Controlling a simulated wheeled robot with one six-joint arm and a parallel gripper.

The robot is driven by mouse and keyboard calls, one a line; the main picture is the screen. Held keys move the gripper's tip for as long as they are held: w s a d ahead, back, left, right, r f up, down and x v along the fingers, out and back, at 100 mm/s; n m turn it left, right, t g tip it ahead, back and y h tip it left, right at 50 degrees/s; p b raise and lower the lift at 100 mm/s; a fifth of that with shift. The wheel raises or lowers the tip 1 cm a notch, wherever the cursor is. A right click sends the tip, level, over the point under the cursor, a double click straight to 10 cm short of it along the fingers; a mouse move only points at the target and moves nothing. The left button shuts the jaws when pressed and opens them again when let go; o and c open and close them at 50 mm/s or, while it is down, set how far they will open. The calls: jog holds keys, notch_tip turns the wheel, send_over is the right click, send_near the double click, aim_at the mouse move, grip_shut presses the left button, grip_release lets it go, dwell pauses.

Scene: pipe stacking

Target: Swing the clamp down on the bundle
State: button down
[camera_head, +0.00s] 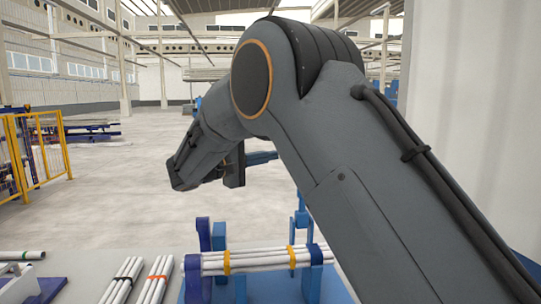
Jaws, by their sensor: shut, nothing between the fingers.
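A bundle of white pipes (258,259) lies level across a blue fixture (193,281), with orange-yellow bands around it. The blue clamp (301,218) stands upright at the right side of the fixture, its upper part above the pipes. My arm hides part of the fixture's right side.
Two small pipe bundles, one with a black band (122,281) and one with a red band (155,281), lie on the table left of the fixture. A yellow fence (36,150) stands far left. The floor behind is open.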

jog(key=w+d+p, duration=0.1)
jog(key=d+p, duration=0.3)
jog(key=d, duration=0.3)
jog(key=shift+p, duration=0.4)
jog(key=shift+b, duration=0.3)
